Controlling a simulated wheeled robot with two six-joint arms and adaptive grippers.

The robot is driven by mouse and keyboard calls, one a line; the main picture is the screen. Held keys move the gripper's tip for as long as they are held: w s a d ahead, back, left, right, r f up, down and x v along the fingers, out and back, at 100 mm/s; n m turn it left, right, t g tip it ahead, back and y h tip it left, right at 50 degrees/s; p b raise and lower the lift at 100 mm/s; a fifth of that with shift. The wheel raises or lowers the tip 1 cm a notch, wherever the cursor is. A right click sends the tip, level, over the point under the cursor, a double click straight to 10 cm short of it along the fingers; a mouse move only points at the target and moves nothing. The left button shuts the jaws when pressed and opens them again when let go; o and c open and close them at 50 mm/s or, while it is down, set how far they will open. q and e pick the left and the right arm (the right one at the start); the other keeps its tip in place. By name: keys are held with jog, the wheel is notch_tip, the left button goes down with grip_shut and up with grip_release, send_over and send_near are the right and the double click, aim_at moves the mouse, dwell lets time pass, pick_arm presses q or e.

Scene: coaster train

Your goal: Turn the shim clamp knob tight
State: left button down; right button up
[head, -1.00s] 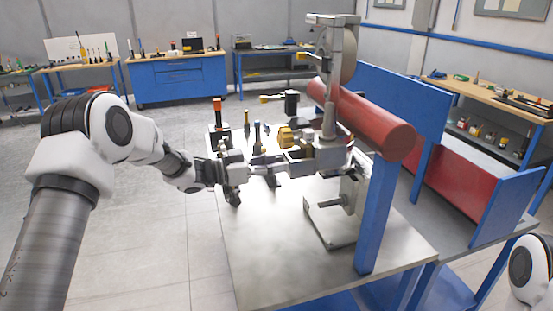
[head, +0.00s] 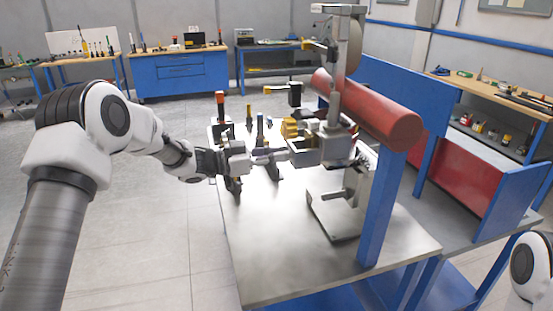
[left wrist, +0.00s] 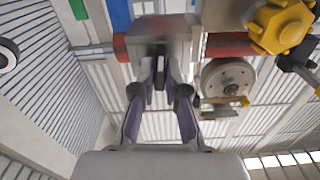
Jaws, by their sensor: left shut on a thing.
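A grey metal clamp block (head: 337,148) is on the upright stand over the table; its underside shows at the top of the left wrist view (left wrist: 160,28). My left gripper (head: 284,156) reaches it from the left. In the left wrist view its fingertips (left wrist: 160,74) are closed around a small dark upright part under the block, which seems to be the shim clamp knob (left wrist: 160,62). The fingers hide most of it, so its turn angle cannot be told. A yellow lobed knob (left wrist: 281,24) is to the right, apart from the fingers. My right gripper is out of view.
A red roller (head: 370,112) lies behind the stand, beside a blue post (head: 381,210). A grey plate fixture (head: 338,208) stands on the metal table (head: 270,255). The table's front left is clear.

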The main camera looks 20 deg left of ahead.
pick_arm(q)
jog(key=shift+s+d+f+m+b, duration=0.1)
jog(key=shift+m+b, duration=8.5)
jog(key=shift+b, duration=1.6)
jog(key=c, duration=1.2)
grip_release()
jog(key=shift+d, duration=0.2)
jog(key=v, duration=1.2)
